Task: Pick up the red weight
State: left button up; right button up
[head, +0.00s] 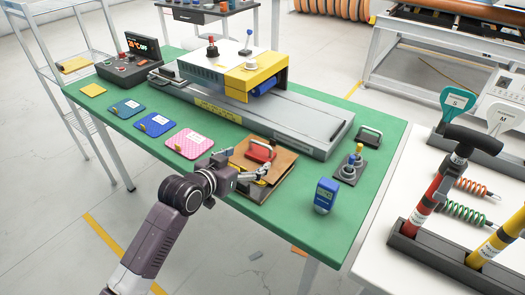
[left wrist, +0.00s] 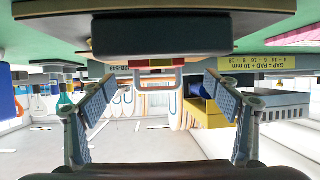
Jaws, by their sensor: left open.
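The red weight (head: 262,151) has a loop handle and lies on a brown board (head: 279,160) near the front of the green table. My left gripper (head: 243,164) is just in front of the weight, low over the board, with its fingers spread and nothing visibly held. A dark block (left wrist: 147,36) shows large in that view and hides part of what lies behind. My right gripper is not in view.
A pink pad (head: 189,142) and blue pads lie left of the board. A grey machine bed (head: 290,118) is behind it. A blue device (head: 326,195) and a grey holder (head: 349,170) stand to the right. The front right corner of the table is mostly bare.

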aim_at(261, 152)
pick_arm(q)
jog(key=shift+w+d, duration=0.3)
jog(key=x, duration=0.3)
jog(key=shift+w+d+f, duration=0.1)
jog(key=shift+d+f, duration=0.05)
jog(key=shift+d, duration=0.15)
jog(key=shift+w+d+f, duration=0.25)
jog(key=shift+w, duration=0.2)
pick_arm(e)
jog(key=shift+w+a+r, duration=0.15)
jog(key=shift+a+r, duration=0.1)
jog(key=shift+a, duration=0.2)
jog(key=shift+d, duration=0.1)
pick_arm(q)
jog(key=c, duration=1.7)
jog(key=shift+r, duration=0.15)
jog(key=shift+c, duration=0.3)
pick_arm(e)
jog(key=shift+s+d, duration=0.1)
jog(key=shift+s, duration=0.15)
